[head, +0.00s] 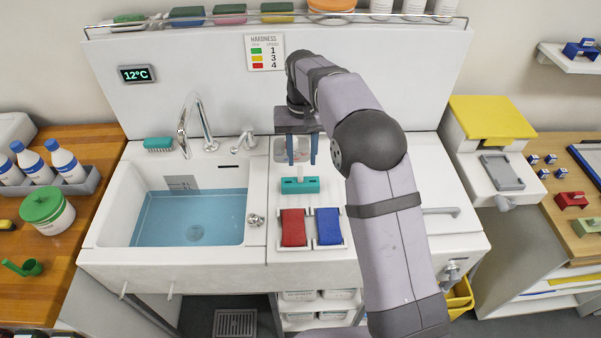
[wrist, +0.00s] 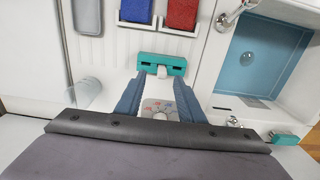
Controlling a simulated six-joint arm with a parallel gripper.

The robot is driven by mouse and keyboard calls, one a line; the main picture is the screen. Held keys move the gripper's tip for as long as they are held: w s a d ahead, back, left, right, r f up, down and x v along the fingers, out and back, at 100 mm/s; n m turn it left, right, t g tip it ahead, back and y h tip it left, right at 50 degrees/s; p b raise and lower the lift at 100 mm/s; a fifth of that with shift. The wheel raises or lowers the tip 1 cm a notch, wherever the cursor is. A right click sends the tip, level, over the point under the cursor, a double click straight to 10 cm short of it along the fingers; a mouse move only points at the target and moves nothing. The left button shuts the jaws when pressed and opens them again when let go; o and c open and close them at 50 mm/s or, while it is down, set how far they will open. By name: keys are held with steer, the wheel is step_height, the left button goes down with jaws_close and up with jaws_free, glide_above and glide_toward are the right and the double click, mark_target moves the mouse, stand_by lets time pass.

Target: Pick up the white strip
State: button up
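A small white strip (head: 300,172) stands at a teal holder (head: 300,186) on the white counter right of the sink; its lower end is hidden by the holder. In the wrist view the white strip (wrist: 162,72) shows as a short pale piece at the near edge of the teal holder (wrist: 150,62). My gripper (head: 301,162) is open, its two blue fingers apart and empty, above and behind the holder. In the wrist view my gripper (wrist: 162,76) has its fingertips just short of the strip, one to each side. I cannot tell the exact height gap.
Red (head: 293,228) and blue (head: 328,227) pads lie in trays in front of the holder. A water-filled sink (head: 195,218) with a tall tap (head: 197,125) is at the left. A clear cup (wrist: 85,95) stands nearby in the wrist view. A small marked dish (wrist: 160,108) is between the fingers.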

mark_target(300, 167)
steer(key=shift+a+f+p, duration=0.2)
steer(key=shift+f+p, duration=1)
steer(key=shift+f, duration=1.25)
jaws_close()
